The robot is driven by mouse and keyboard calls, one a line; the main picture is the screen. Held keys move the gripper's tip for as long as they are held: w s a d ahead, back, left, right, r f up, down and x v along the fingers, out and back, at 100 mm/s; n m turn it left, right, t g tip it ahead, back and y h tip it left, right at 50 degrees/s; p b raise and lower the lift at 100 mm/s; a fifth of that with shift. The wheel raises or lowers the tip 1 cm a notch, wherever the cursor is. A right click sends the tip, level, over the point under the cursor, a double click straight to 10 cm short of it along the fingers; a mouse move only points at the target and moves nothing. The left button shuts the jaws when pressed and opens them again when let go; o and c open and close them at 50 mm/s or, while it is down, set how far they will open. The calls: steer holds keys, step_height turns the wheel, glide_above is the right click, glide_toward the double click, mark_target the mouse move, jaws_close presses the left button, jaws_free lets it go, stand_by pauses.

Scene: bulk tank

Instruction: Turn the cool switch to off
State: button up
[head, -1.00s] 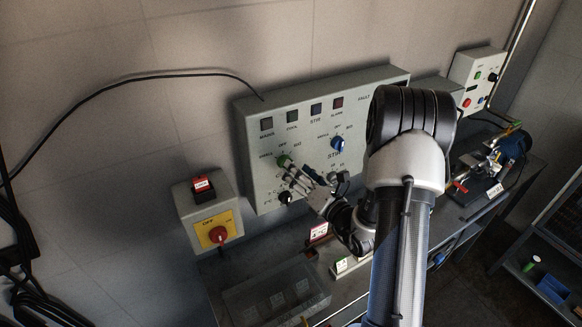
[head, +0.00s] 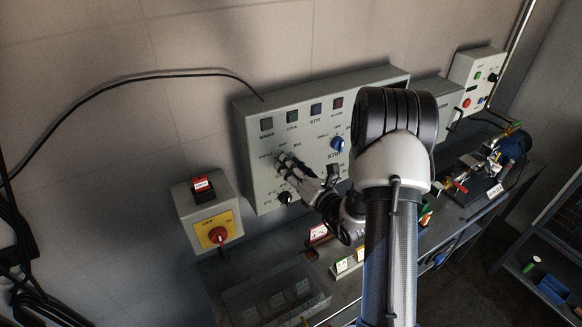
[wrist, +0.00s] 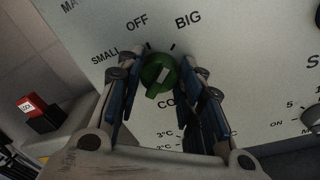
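The cool switch is a green knob (wrist: 158,78) on the grey control panel (head: 360,88), with SMALL, OFF and BIG printed around its top and a partly hidden label starting "CO" below. A pale mark shows on its face; I cannot tell for sure which label it points to. My gripper (wrist: 163,66) is open, with one finger on each side of the knob. Small gaps seem to show between knob and fingers; contact is unclear.
A blue knob (head: 337,144) is to the right on the panel, and a small black knob (head: 285,198) is below my gripper. A clear bin (head: 275,300) is on the bench below.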

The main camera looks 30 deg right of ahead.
steer(key=c, duration=0.5)
steer(key=shift+o, duration=0.2)
steer(key=n+b, duration=0.8)
steer(key=n, duration=0.1)
steer(key=shift+a+g+h, duration=0.15)
steer(key=shift+g+h, duration=0.15)
steer(key=shift+h, duration=0.1)
steer(key=shift+r+n, duration=0.15)
steer(key=shift+n, duration=0.15)
steer(key=o, duration=1.1)
